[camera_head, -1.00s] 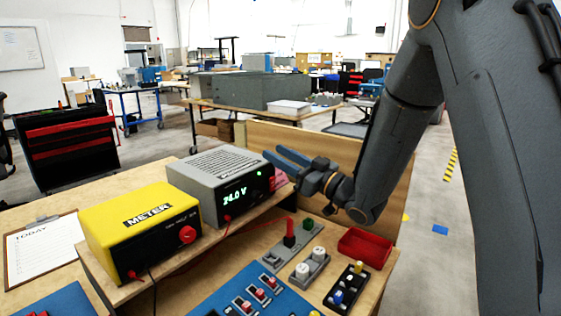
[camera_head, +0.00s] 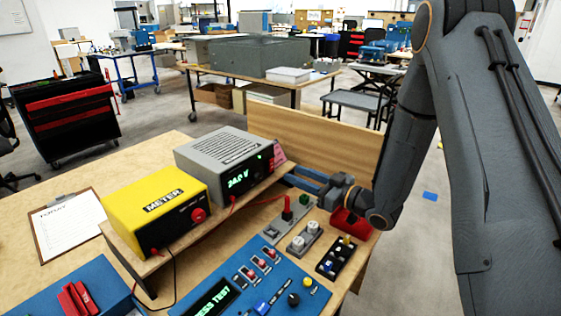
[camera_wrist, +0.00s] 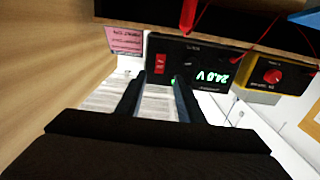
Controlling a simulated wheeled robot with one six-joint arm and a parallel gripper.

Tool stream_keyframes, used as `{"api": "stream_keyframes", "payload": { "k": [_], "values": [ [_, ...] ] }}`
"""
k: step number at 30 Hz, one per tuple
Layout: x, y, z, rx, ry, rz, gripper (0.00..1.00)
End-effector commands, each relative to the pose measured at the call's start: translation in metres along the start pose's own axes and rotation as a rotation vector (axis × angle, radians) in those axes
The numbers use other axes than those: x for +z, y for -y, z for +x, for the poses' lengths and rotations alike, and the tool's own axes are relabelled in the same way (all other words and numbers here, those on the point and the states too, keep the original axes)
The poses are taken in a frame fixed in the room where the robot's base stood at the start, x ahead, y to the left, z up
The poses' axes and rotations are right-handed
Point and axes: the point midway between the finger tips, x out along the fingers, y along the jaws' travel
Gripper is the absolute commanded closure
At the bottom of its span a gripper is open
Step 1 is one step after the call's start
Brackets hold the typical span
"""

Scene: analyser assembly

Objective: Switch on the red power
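The grey power supply (camera_head: 222,152) stands on a wooden shelf, its green display reading 24.0 V. In the wrist view its black front panel (camera_wrist: 205,66) shows upside down, with the red power switch (camera_wrist: 160,63) beside the display. A red patch, probably that switch, shows near the panel's right end in the head view (camera_head: 271,162). My gripper (camera_head: 296,178) is close to the right end of the supply. In the wrist view my gripper (camera_wrist: 158,92) is open and empty, its two fingers apart, with the switch between their lines and beyond the tips. No contact is visible.
A yellow meter (camera_head: 155,208) stands left of the supply. A red lead (camera_head: 232,208) runs from the supply's front. A blue panel with switches (camera_head: 250,285), small button blocks (camera_head: 305,238) and a red tray (camera_head: 350,224) are nearby. A wooden board (camera_head: 318,140) stands behind.

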Motion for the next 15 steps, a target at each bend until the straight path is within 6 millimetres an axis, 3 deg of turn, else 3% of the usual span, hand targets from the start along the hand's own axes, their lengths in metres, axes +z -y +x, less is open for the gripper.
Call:
{"api": "stream_keyframes", "payload": {
  "k": [15],
  "values": [
    [-0.001,0.002,0.069,-0.004,-0.001,-0.001,0.66]
  ]
}}
